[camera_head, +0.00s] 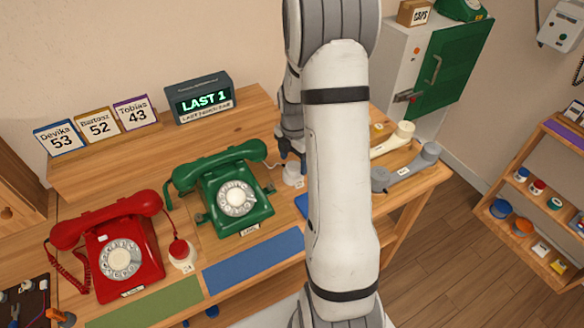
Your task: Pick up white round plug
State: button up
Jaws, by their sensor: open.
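A small round white object (292,174), which looks like the white round plug, stands on the wooden table just right of the green dial phone (236,197). My gripper (292,152) is open, pointing down right above this white object. Its dark fingers show only in part beside my white arm. I cannot tell whether the fingertips touch the white object or are just over it.
A red dial phone (120,250) and a red-topped round piece (181,252) stand at the left. Grey (408,168) and cream (394,139) handsets lie at the right. A raised wooden shelf with name cards and a display (199,98) runs behind. My arm hides the table's middle right.

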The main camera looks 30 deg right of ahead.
jog(key=shift+f, duration=0.65)
jog(key=shift+c, duration=0.5)
jog(key=c, duration=0.9)
